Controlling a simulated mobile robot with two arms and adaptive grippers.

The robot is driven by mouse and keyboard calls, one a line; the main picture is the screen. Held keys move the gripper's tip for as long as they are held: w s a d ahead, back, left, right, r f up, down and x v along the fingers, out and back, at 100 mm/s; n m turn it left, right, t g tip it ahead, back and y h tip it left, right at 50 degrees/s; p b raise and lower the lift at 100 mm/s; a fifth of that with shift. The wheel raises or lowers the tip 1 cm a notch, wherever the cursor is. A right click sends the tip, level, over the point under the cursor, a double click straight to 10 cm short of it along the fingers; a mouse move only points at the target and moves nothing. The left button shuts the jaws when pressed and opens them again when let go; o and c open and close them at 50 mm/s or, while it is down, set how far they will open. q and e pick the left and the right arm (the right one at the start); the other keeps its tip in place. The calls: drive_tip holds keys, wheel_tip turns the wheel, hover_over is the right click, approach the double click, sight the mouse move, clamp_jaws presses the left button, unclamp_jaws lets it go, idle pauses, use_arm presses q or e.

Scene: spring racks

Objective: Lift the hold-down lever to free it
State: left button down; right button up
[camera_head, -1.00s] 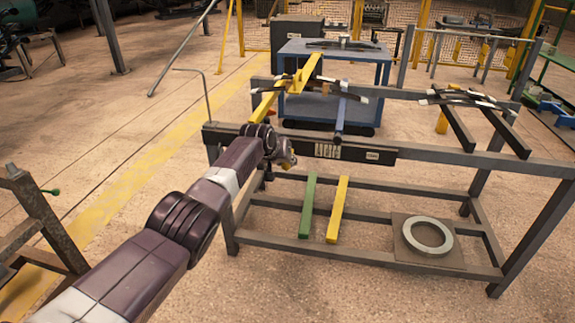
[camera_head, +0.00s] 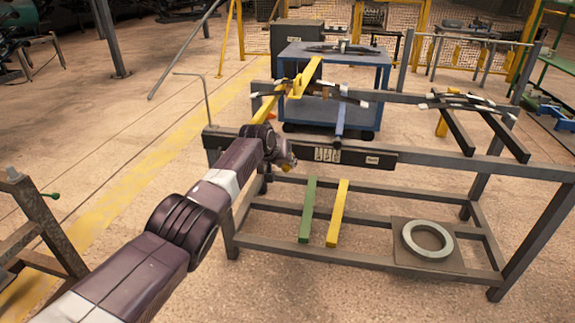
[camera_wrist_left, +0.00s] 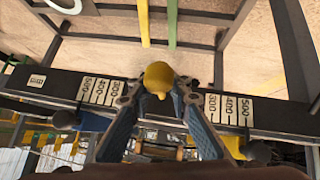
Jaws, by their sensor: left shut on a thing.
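In the left wrist view, the hold-down lever shows as a rounded yellow knob (camera_wrist_left: 158,77) between my fingertips. My left gripper (camera_wrist_left: 157,90) is shut on this knob, one finger on each side. In the head view, my left gripper (camera_head: 287,160) is at the front rail of the rack, mostly hidden behind my own wrist. A yellow bar (camera_head: 300,82) and a blue bar (camera_head: 340,120) reach back from this rail beside it. The lever's shaft and pivot are hidden. My right gripper is not in view.
The grey rack (camera_head: 430,160) carries dark leaf springs (camera_head: 465,99) on its right. Green (camera_head: 308,210) and yellow (camera_head: 337,212) bars and a ring (camera_head: 428,238) lie on its lower shelf. A blue cart (camera_head: 365,112) stands behind. The floor at left is largely clear.

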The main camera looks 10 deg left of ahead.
use_arm(q)
drive_tip(key=shift+w+r, duration=0.3)
drive_tip(key=shift+r, duration=0.35)
drive_tip(key=c, duration=1.8)
unclamp_jaws()
drive_tip(key=shift+s, duration=0.2)
drive_tip(key=shift+o, duration=0.3)
drive_tip(key=shift+f, duration=0.3)
drive_tip(key=shift+s+r, duration=0.1)
drive_tip(key=shift+s, duration=0.05)
drive_tip(key=v, duration=1.1)
drive_tip(key=shift+s+r, duration=0.2)
drive_tip(key=shift+s, duration=0.1)
